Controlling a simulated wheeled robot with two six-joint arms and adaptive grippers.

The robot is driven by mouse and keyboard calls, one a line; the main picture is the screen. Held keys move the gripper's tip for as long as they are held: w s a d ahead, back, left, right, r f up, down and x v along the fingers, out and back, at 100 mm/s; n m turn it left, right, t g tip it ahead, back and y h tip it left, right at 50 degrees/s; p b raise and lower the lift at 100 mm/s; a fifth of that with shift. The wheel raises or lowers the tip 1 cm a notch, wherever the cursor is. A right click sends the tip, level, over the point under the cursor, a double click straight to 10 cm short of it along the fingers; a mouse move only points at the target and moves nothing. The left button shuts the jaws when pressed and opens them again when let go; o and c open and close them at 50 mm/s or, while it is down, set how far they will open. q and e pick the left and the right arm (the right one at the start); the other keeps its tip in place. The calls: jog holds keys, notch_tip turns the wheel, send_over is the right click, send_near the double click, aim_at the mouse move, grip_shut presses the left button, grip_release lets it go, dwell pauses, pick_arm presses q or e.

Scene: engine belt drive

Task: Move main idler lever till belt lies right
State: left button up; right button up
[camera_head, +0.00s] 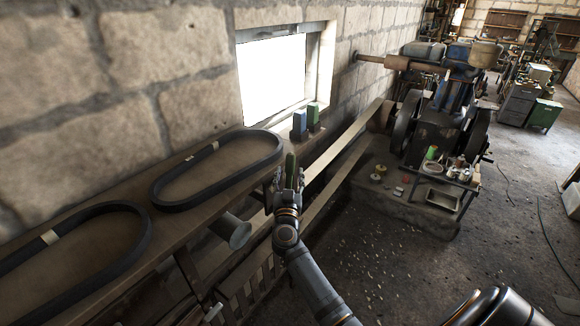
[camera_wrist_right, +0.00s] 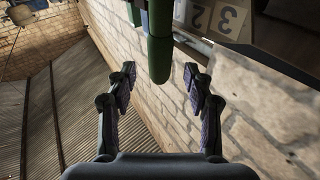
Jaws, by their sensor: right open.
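A green rounded lever handle (camera_head: 291,161) stands upright by the bench edge, just beyond my right gripper (camera_head: 288,183). I take it for the main idler lever, but no label on it is readable. In the right wrist view the green handle (camera_wrist_right: 159,52) hangs down from the top, its end between the open fingers of my right gripper (camera_wrist_right: 160,88). Gaps show on both sides; neither finger touches it. The tan flat belt (camera_head: 345,137) runs from the engine (camera_head: 437,130) toward the lower left. My arm and the bench hide part of it. My left gripper is out of view.
Two black loop belts (camera_head: 262,161) lie on the wall bench. A blue block (camera_head: 299,124) and a green block stand near the window. Number plates (camera_wrist_right: 228,18) show in the wrist view. A small cart (camera_head: 437,195) stands before the engine; the floor at right is mostly clear.

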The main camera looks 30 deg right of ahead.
jog(key=v, duration=0.7)
jog(key=a+f+n+y, duration=0.3)
jog(key=f, duration=0.7)
jog(key=a+f+n+y, duration=0.2)
jog(key=f+n+y, duration=0.15)
jog(key=f, duration=0.65)
jog(key=s+a+f+n+g+y, duration=0.1)
jog(key=s+f+g+y, duration=0.15)
jog(key=s+f, duration=0.55)
jog(key=s+a+f+n+g+y, duration=0.1)
jog(key=s+a+f+g, duration=0.15)
jog(key=f, duration=0.85)
jog(key=s+d+f+g, duration=0.1)
jog(key=s+f+g, duration=0.2)
jog(key=s, duration=0.9)
jog(key=s+d+f+g, duration=0.2)
jog(key=s+f+g, duration=0.2)
jog(key=s+f, duration=0.5)
jog(key=s+d+f+g, duration=0.2)
jog(key=s+f, duration=0.5)
jog(key=s, duration=0.7)
jog(key=shift+s+g, duration=0.4)
jog(key=shift+g, duration=0.3)
